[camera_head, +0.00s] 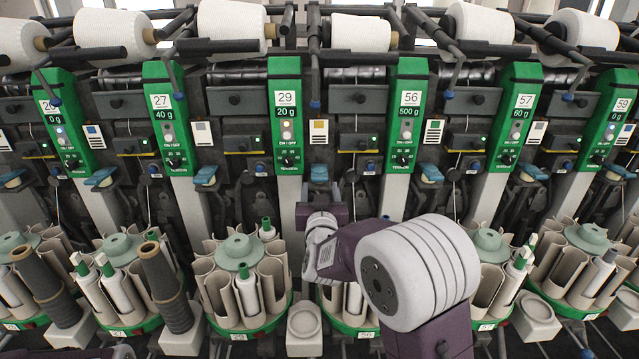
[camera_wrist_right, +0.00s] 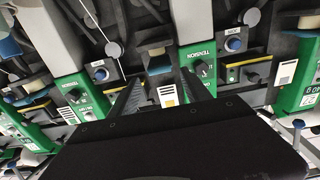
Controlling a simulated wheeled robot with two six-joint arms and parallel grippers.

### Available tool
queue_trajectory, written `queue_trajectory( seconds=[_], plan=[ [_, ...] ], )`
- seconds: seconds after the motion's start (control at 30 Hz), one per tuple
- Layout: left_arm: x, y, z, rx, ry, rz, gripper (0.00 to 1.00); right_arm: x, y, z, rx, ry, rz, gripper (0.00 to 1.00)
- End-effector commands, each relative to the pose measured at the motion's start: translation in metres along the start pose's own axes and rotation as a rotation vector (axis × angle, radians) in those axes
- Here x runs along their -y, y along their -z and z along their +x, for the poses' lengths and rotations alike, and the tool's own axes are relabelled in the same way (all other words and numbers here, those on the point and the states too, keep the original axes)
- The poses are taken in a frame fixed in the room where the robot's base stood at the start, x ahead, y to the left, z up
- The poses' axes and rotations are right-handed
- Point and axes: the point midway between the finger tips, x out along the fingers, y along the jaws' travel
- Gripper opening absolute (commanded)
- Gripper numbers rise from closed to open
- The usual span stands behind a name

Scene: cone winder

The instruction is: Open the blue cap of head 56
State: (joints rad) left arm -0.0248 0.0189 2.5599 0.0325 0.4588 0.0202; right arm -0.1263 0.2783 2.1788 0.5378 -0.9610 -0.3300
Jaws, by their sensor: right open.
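The green panel of head 56 (camera_head: 406,115) stands right of centre in the head view and reads 500 g. A light blue cap (camera_head: 320,173) shows at its lower left, between the panels of heads 29 and 56. My right gripper (camera_head: 320,192) is just below and in front of this cap; my wrist hides part of the area. In the right wrist view, my two dark fingers (camera_wrist_right: 163,82) are spread apart with nothing held. A bluish cap (camera_wrist_right: 157,68) shows beyond and between the fingertips; I cannot tell whether they touch it. My left gripper is out of view.
Neighbouring green panels, such as head 29 (camera_head: 286,115) and head 57 (camera_head: 515,115), flank the spot. Another blue cap (camera_head: 431,173) is to the right. A round bobbin magazine (camera_head: 240,280) stands below left. White yarn cones (camera_head: 360,33) line the top.

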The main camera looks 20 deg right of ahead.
Motion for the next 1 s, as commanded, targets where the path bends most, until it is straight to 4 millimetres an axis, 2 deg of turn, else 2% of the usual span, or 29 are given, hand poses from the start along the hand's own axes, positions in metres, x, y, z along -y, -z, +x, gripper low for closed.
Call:
queue_trajectory(
  seconds=[0.1,0.3,0.4,0.53,0.77,0.97,1.0],
  plan=[
    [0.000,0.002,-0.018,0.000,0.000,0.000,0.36,-0.001,0.005,0.020,0.004,-0.003,-0.001,0.56],
    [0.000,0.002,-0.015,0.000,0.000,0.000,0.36,-0.001,0.000,0.062,0.000,-0.002,0.001,0.56],
    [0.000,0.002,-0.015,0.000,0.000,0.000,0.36,-0.001,0.000,0.076,0.001,-0.001,0.000,0.56],
    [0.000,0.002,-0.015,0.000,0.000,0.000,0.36,-0.001,0.000,0.086,0.001,-0.001,0.000,0.56],
    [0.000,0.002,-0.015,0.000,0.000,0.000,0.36,-0.001,0.000,0.087,0.002,0.000,0.000,0.56],
    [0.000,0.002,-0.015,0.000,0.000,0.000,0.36,-0.001,0.000,0.086,0.001,0.000,0.000,0.03],
    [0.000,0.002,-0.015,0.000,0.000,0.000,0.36,0.000,0.000,0.086,0.002,0.000,0.000,0.00]
  ],
)
